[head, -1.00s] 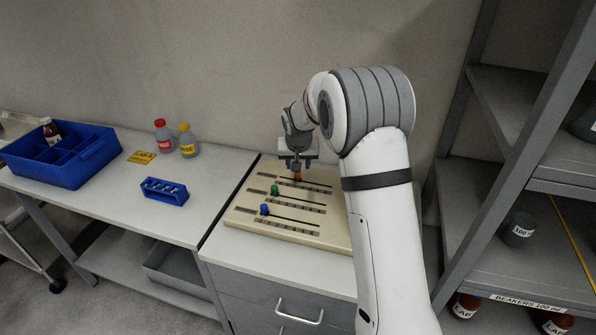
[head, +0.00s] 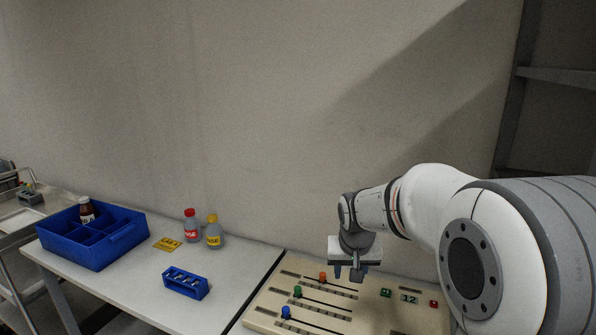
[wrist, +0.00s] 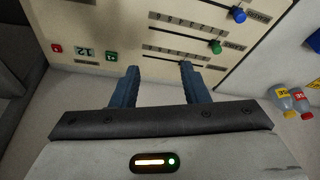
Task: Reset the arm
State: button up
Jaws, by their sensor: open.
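My gripper (head: 352,271) hangs above the beige slider panel (head: 262,318), fingers pointing down. In the wrist view my gripper (wrist: 158,72) shows two blue fingers apart with nothing between them. The panel has a red-orange knob (head: 323,277), a green knob (head: 297,291) and a blue knob (head: 286,312), each on its own slot. The knobs stand at the left part of their slots in the head view, clear of the fingers. In the wrist view the green knob (wrist: 215,47) and blue knob (wrist: 238,14) show; the red-orange knob is not seen.
Left of the panel are a blue rack (head: 185,284), a red-capped bottle (head: 191,228), a yellow-capped bottle (head: 214,233), a yellow label (head: 167,244) and a blue bin (head: 70,251) holding a brown bottle (head: 87,209). A shelf (head: 565,76) stands right. The space above the bench is free.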

jog(key=s+d+r, duration=0.1)
jog(key=s+d, duration=0.1)
jog(key=s, duration=2.3)
jog(key=shift+d+n+g, duration=0.3)
jog(key=shift+d+g, duration=0.1)
dwell(0.6)
jog(key=shift+c, duration=0.5)
